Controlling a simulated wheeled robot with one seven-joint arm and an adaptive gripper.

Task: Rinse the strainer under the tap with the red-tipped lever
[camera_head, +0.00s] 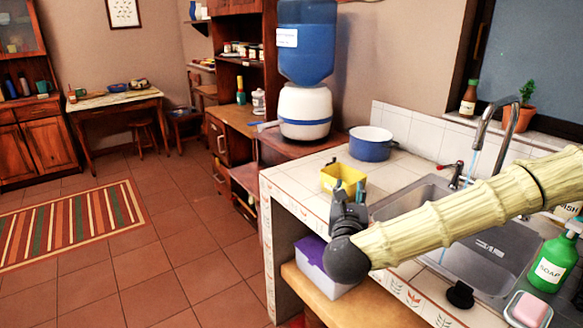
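My gripper (349,198) is at the front left edge of the tiled counter, in front of the yellow container (343,177). It is seen from behind, so I cannot tell whether its fingers are open or shut. A thin teal piece (361,188) shows beside the fingers; I cannot tell if it is held. No strainer can be clearly made out. A small dark tap with a red-tipped lever (449,167) stands behind the metal sink (490,250). A taller grey gooseneck tap (510,118) is to its right, with a pale blue stream below its spout.
My arm crosses above the sink and hides part of it. A blue pot (372,146) stands behind the yellow container. A green soap bottle (551,264) and a pink soap bar (529,308) are at the right. A purple box (318,262) sits on the lower shelf.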

